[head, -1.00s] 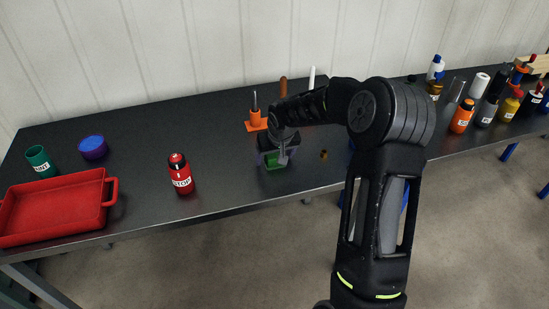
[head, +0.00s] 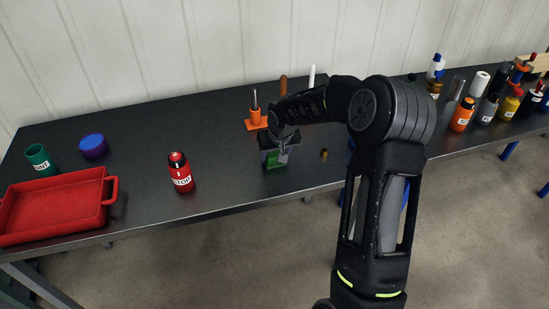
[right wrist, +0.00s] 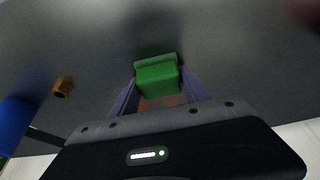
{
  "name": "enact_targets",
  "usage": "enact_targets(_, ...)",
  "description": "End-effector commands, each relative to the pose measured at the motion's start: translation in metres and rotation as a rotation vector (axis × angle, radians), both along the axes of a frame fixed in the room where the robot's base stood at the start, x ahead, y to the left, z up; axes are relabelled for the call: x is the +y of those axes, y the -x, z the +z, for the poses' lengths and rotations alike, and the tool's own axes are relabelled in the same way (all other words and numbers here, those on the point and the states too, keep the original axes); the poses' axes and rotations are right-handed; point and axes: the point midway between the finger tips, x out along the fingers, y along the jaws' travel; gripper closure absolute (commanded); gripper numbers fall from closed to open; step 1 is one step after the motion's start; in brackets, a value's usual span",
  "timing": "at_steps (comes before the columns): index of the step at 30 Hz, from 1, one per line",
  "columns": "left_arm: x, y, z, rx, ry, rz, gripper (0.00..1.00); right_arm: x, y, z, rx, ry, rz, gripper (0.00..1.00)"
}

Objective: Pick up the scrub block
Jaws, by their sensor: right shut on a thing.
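The scrub block (head: 276,159) is a green block low in the head view's middle, partly hidden by my right gripper. In the right wrist view the green block (right wrist: 157,78) sits between the two purplish fingers. My right gripper (head: 278,148) is shut on it, and the wrist view shows a finger on each side of it (right wrist: 158,92). I cannot tell whether the block is clear of the table. My left gripper is in no view.
The dark table (head: 225,190) is clear in front. A red bottle (head: 180,172), red tray (head: 55,203), green cup (head: 39,160) and blue-purple bowl (head: 93,146) stand left. An orange holder (head: 256,121) stands behind the gripper. A small brown piece (head: 324,154) lies right; several bottles (head: 463,115) stand far right.

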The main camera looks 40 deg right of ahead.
Motion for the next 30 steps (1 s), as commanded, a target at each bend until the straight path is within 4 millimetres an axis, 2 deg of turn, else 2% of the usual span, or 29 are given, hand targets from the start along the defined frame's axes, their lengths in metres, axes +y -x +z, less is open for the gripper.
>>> enact_targets(1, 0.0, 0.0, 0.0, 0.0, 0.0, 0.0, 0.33, 0.0, 0.0, 0.0, 0.0, 0.0, 0.0, 0.64)
enact_targets(9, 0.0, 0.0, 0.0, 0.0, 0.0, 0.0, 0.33, 0.0, 0.0, 0.0, 0.0, 0.0, 0.0, 0.86)
enact_targets(19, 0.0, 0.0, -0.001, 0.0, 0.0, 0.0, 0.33, 0.0, -0.001, 0.006, -0.003, 0.002, 0.0, 0.86)
enact_targets(23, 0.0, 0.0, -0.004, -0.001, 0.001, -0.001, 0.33, -0.001, -0.001, 0.021, -0.005, 0.001, -0.001, 0.86)
enact_targets(30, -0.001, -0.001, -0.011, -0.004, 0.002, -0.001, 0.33, 0.0, -0.001, 0.067, -0.006, 0.002, -0.001, 0.86)
